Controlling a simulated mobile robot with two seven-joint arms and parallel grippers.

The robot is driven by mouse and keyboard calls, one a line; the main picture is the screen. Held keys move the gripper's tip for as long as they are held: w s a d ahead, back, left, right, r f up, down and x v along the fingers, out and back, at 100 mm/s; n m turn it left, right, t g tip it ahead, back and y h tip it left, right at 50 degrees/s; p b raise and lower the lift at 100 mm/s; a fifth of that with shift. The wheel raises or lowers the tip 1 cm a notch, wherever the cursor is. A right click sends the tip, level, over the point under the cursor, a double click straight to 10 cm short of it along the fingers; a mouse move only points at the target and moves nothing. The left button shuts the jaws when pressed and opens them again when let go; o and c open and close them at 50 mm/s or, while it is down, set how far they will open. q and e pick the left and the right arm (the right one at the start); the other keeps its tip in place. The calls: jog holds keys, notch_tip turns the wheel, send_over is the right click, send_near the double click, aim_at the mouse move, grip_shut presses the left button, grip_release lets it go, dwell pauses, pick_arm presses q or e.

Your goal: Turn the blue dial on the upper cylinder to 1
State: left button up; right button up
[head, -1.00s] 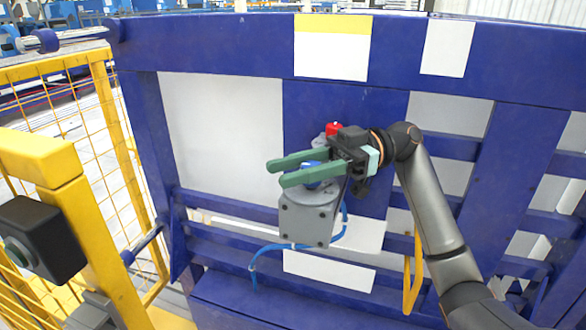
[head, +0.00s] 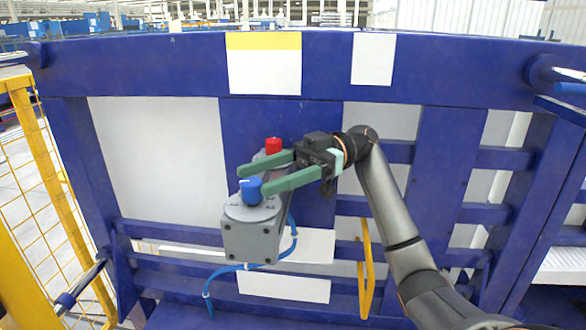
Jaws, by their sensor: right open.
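The blue dial (head: 251,191) sits on top of a grey cylinder unit (head: 251,228) fixed to the blue frame. A light mark shows on the dial, but I cannot read a setting. My right gripper (head: 251,179) has its two green fingers spread, pointing left. The near fingertip is at the right side of the dial in the picture, and the far finger passes behind it. I cannot tell whether either finger touches the dial. A red knob (head: 273,146) stands behind the far finger. My left gripper is not in view.
The blue frame (head: 180,65) fills the background, with white panels. A blue hose (head: 222,272) loops below the grey unit. A yellow handle (head: 365,270) stands to its right. A yellow mesh fence (head: 42,150) is at the left.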

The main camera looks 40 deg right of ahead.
jog(key=d, duration=0.6)
jog(key=shift+s+d, duration=0.2)
jog(key=shift+d, duration=0.2)
